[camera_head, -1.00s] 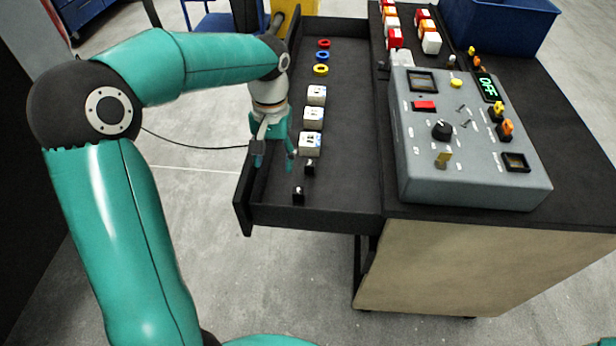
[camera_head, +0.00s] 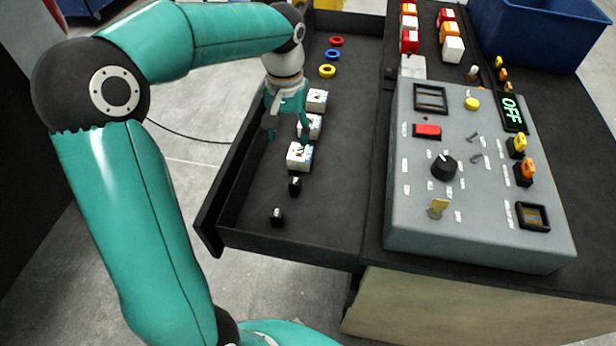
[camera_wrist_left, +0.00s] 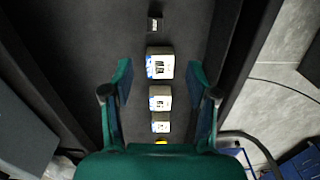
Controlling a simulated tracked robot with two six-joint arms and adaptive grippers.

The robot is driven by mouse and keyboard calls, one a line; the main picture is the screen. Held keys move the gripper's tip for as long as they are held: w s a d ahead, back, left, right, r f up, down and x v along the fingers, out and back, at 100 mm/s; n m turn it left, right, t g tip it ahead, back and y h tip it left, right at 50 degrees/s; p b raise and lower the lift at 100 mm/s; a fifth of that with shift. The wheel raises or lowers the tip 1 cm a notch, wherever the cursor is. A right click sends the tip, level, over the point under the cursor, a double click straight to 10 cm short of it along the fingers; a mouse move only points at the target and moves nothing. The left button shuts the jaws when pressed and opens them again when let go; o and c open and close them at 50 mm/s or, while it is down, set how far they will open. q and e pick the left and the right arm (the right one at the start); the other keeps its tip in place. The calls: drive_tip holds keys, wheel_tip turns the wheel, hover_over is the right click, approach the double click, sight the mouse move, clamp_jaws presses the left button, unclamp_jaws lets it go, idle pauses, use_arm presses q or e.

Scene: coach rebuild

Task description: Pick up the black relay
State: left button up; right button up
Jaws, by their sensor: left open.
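One black block (camera_wrist_left: 155,23) shows at the top of the left wrist view. My left gripper (camera_head: 288,133) is open and empty, pointing down over the row of white boxes, behind the black blocks. In the left wrist view its fingers (camera_wrist_left: 159,75) stand either side of that row. My right gripper is not in view.
White boxes (camera_head: 299,157) stand in line in the drawer (camera_head: 345,235), with red, blue and yellow rings (camera_head: 327,71) behind. A grey control panel (camera_head: 478,200) reading OFF sits on the bench at right. A blue bin (camera_head: 545,35) stands behind. The drawer's right side is clear.

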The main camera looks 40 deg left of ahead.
use_arm(q)
drive_tip(key=b, duration=0.2)
hover_over(295, 180)
drive_tip(key=f, duration=1)
drive_tip(key=shift+a+f, duration=0.25)
drive_tip(key=shift+s+d+f, duration=0.1)
drive_tip(key=shift+d+f, duration=0.05)
drive_tip(key=shift+f, duration=1.3)
drive_tip(key=shift+d+f, duration=0.15)
drive_tip(key=shift+f, duration=1.3)
clamp_jaws()
drive_tip(key=shift+r, duration=0.1)
